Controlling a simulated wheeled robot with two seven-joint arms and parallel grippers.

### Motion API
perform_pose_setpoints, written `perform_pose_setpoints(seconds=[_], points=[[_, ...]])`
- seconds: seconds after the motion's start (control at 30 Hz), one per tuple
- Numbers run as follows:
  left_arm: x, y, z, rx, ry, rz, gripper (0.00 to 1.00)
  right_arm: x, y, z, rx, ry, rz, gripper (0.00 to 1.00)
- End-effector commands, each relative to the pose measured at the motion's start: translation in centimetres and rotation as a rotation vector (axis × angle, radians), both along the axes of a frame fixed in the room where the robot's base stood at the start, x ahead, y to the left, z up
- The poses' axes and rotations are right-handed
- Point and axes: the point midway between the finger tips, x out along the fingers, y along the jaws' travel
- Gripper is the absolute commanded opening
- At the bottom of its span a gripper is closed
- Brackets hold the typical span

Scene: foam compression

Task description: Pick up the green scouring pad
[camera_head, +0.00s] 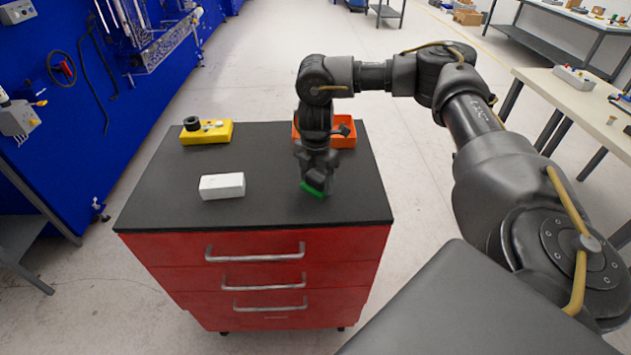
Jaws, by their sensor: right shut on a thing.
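The green scouring pad (312,190) is at the right part of the black top of a red drawer cabinet. Only a thin green strip of it shows, below the jaws. My right gripper (317,182) points down over the pad and is shut on it. The fingers hide most of the pad. I cannot tell whether the pad touches the cabinet top or is just above it. My left gripper is not in view.
A white block (222,186) lies left of my right gripper. A yellow box with a black knob (207,132) sits at the back left. An orange tray (343,137) stands behind my right gripper, partly hidden. The cabinet top (262,205) is clear at its front.

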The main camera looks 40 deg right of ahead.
Motion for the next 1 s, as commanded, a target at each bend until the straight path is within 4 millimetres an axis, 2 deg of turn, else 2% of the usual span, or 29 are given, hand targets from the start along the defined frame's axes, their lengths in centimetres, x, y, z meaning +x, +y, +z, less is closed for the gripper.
perform_pose_setpoints(seconds=[0.33, 0.5, 0.77, 1.0], points=[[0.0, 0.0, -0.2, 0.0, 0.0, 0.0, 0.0, 0.0, 0.0, 0.7, -0.001, -0.002, 0.001, 0.41], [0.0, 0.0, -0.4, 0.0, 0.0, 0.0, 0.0, 0.2, 0.0, 3.2, -0.001, -0.007, 0.001, 0.41], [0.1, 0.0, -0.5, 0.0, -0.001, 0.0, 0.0, -2.0, 4.6, 9.1, -0.002, -0.007, 0.009, 0.41], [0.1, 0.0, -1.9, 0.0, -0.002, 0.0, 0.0, -4.4, 9.6, 11.3, -0.002, -0.003, 0.007, 0.41]])
